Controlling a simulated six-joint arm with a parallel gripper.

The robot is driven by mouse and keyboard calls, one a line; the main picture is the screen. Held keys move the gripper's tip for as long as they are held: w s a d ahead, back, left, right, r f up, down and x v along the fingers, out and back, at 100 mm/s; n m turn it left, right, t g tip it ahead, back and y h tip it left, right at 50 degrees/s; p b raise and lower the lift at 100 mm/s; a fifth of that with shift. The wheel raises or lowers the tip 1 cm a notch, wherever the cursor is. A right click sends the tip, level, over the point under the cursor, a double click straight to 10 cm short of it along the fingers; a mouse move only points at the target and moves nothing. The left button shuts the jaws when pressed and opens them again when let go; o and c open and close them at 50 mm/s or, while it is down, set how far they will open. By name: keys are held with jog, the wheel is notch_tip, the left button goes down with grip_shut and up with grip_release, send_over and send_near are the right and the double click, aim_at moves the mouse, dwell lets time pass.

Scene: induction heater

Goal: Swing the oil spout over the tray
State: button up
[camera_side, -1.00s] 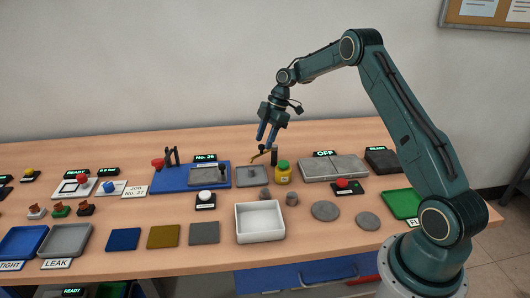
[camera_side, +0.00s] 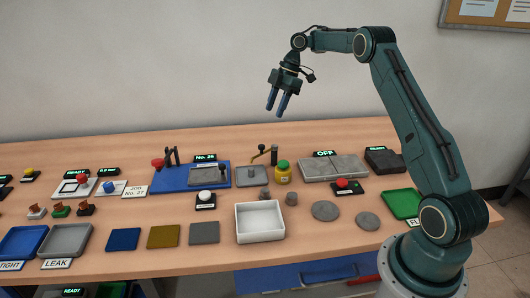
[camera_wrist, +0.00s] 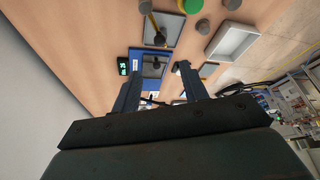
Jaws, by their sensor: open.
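The oil spout (camera_side: 264,154) is a thin brass arm with a dark knob on a dark upright post. It points left and toward the viewer from the post. The small grey tray (camera_side: 251,176) lies just left of the post. In the wrist view the spout (camera_wrist: 154,24) crosses above the tray (camera_wrist: 176,35), with its tip within the tray's outline. My gripper (camera_side: 276,114) is open and empty, high above the spout and apart from it. Its fingers (camera_wrist: 157,76) also show in the wrist view with nothing between them.
A yellow jar with a green lid (camera_side: 283,173) stands right of the tray. A blue board with a clamp (camera_side: 172,183) lies to the left. A white bin (camera_side: 260,222) stands in front. A grey block (camera_side: 334,168) is to the right. The air around my gripper is clear.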

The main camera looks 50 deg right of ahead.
jog(key=shift+s+d+r, duration=0.2)
jog(key=shift+d+r, duration=0.1)
jog(key=shift+r, duration=0.25)
jog(key=s+a+r+m+t+h, duration=0.1)
jog(key=s+a+r+m, duration=0.3)
jog(key=a+r, duration=0.5)
jog(key=s+a+r+m+t, duration=0.1)
jog(key=s+a+r+m, duration=0.2)
jog(key=s+a+r, duration=0.6)
jog(key=s+a+f+m+t+h, duration=0.1)
jog(key=s+a+f+m+h, duration=0.15)
jog(key=s+a, duration=0.55)
jog(key=s+d+f+m, duration=0.1)
jog(key=s+f+m, duration=0.1)
jog(key=s, duration=0.4)
jog(key=s+d+f+m+t, duration=0.1)
jog(key=s+f+m, duration=0.1)
jog(key=s+f, duration=0.2)
jog(key=s, duration=0.3)
jog(key=shift+d+h, duration=0.35)
jog(key=shift+d, duration=0.05)
